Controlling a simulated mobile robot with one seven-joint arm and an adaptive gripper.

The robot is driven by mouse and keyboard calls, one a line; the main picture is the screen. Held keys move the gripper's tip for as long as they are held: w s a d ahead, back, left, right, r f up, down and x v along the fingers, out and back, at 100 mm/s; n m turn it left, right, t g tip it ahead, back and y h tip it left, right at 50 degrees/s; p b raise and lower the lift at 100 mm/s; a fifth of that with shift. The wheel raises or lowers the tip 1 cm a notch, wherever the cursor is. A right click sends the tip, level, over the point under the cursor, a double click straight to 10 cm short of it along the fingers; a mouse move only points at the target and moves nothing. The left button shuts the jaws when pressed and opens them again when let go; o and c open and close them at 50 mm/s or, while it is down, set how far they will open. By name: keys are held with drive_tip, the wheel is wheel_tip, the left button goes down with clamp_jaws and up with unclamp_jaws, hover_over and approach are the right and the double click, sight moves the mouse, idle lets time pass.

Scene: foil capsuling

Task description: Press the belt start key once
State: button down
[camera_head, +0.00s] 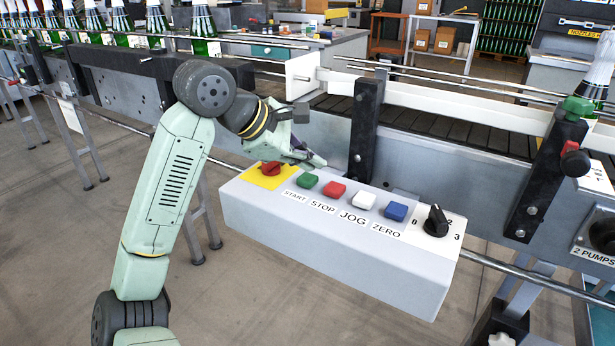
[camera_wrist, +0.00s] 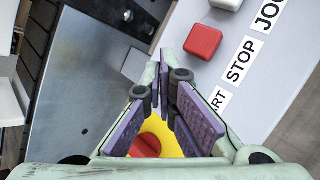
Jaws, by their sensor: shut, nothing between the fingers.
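The green START key (camera_head: 307,181) is on the sloped top of the grey control box (camera_head: 330,232), left of the red STOP key (camera_head: 333,190). My gripper (camera_head: 319,163) is shut and empty, its tips just above and behind the START key in the head view. Whether they touch the box cannot be told. In the wrist view my gripper's purple-padded fingers (camera_wrist: 165,62) point towards the panel. They hide the START key, and part of its label shows beside them. The STOP key (camera_wrist: 203,41) is in plain sight to the right of the tips.
A red knob (camera_head: 270,168) on a yellow plate sits left of START. White JOG (camera_head: 364,201), blue ZERO (camera_head: 396,211) and a black rotary selector (camera_head: 436,221) are to the right. A dark post (camera_head: 364,130) and the conveyor rails (camera_head: 440,105) stand behind the box.

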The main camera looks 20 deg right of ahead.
drive_tip(key=shift+f, duration=0.1)
idle(0.7)
drive_tip(key=shift+f+b, duration=0.35)
drive_tip(key=shift+b, duration=0.2)
